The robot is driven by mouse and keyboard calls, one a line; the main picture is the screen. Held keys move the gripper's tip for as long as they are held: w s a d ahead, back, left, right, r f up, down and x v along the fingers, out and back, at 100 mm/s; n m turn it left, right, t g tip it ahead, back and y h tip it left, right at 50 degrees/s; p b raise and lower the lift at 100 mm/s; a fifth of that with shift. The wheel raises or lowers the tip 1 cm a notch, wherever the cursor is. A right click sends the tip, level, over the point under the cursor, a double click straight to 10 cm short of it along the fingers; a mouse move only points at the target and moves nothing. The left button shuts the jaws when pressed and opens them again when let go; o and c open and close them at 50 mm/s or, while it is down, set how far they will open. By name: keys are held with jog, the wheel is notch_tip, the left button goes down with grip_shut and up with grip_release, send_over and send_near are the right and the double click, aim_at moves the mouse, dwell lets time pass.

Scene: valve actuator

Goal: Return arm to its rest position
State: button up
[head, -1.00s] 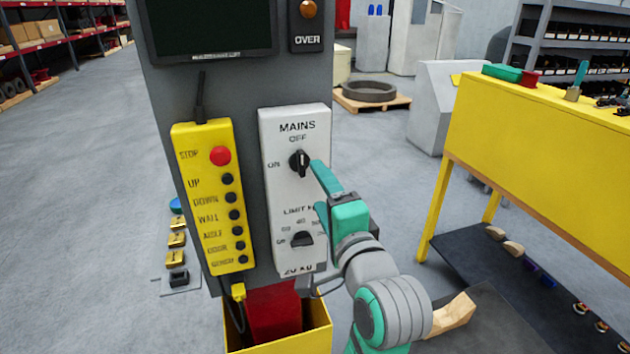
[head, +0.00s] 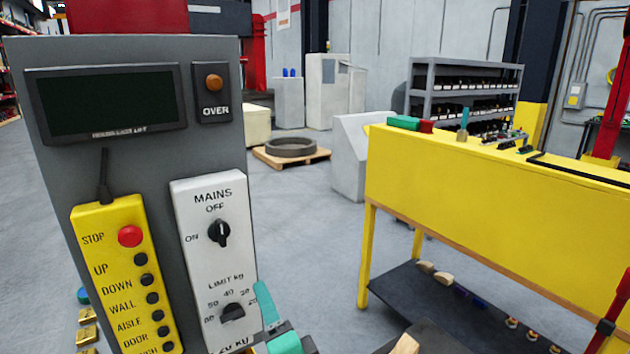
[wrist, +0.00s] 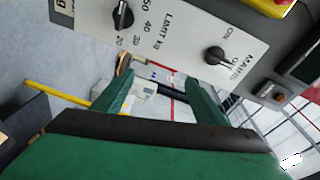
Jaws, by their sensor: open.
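My gripper (head: 268,318) is at the bottom of the head view, low beside the right edge of the white switch panel. In the wrist view its two green fingers (wrist: 158,90) stand apart with nothing between them. The white panel (head: 205,265) carries a black MAINS knob (head: 219,233) with its white mark upright, toward OFF. Below it is a black LIMIT kg knob (head: 232,313). Both the MAINS knob (wrist: 215,56) and the limit knob (wrist: 123,16) also show in the wrist view, apart from the fingers. Most of my arm is out of the head view.
A yellow pendant (head: 122,285) with a red STOP button hangs on the grey cabinet (head: 150,155), left of the panel. A yellow workbench (head: 480,190) stands to the right. Open floor (head: 305,215) lies between cabinet and bench.

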jog(key=s+d+f+n+h, duration=0.1)
jog(key=s+d+f+h, duration=0.2)
jog(key=f, duration=0.5)
jog(key=s+d+f+n+h, duration=0.1)
jog(key=s+d+f, duration=0.1)
jog(key=s+f, duration=0.5)
jog(key=s+d+f+n+h, duration=0.1)
jog(key=s+d+f, duration=0.2)
jog(key=f, duration=0.6)
jog(key=s+f+n+h, duration=0.1)
jog(key=s+f+n, duration=0.1)
jog(key=s, duration=1)
jog(key=s+d+f+n+h, duration=0.1)
jog(key=s+n, duration=0.4)
jog(key=s, duration=0.8)
jog(key=shift+d+f+g, duration=0.3)
jog(key=shift+f, duration=0.6)
